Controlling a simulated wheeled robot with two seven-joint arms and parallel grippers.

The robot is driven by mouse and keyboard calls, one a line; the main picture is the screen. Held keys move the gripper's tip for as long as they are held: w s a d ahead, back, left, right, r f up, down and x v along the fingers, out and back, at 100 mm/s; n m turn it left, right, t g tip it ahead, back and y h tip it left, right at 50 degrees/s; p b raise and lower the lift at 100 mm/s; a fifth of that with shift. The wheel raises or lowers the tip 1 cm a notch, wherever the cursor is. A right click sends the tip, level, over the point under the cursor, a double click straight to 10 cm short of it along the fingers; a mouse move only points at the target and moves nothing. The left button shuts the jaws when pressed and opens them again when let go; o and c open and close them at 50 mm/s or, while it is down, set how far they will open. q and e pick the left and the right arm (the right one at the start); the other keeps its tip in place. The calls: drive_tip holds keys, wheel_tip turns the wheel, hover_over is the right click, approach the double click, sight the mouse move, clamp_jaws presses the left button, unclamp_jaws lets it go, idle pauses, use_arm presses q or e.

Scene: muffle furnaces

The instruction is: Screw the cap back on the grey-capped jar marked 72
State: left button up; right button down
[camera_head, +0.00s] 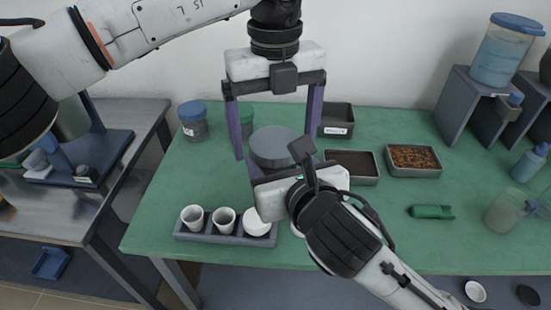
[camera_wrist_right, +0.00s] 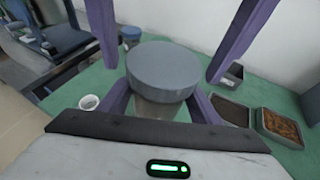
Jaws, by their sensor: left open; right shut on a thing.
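The grey cap (camera_head: 275,147) sits on top of its jar, and the cap (camera_wrist_right: 162,68) also shows large in the right wrist view. The clear jar body (camera_wrist_right: 160,108) is visible below it; whether the cap is threaded tight cannot be told, and no 72 marking is readable. My right gripper (camera_wrist_right: 161,108) is shut on the jar body, below the cap. My left gripper (camera_head: 273,148) comes from above, open, with its purple fingers on either side of the cap and gaps between them and the rim.
A blue-lidded jar (camera_head: 193,121) stands left. A rack with white crucibles (camera_head: 225,241) lies in front. Dark trays (camera_head: 352,166) and a tray of brown granules (camera_head: 413,159) stand right, near a green object (camera_head: 431,212). Grey stands and bottles occupy the far right.

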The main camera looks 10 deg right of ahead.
use_arm(q)
drive_tip(key=c, duration=1.2)
drive_tip(key=o, duration=1.2)
drive_tip(key=shift+r, duration=0.1)
drive_tip(key=shift+r, duration=2.15)
drive_tip(key=shift+r, duration=1.8)
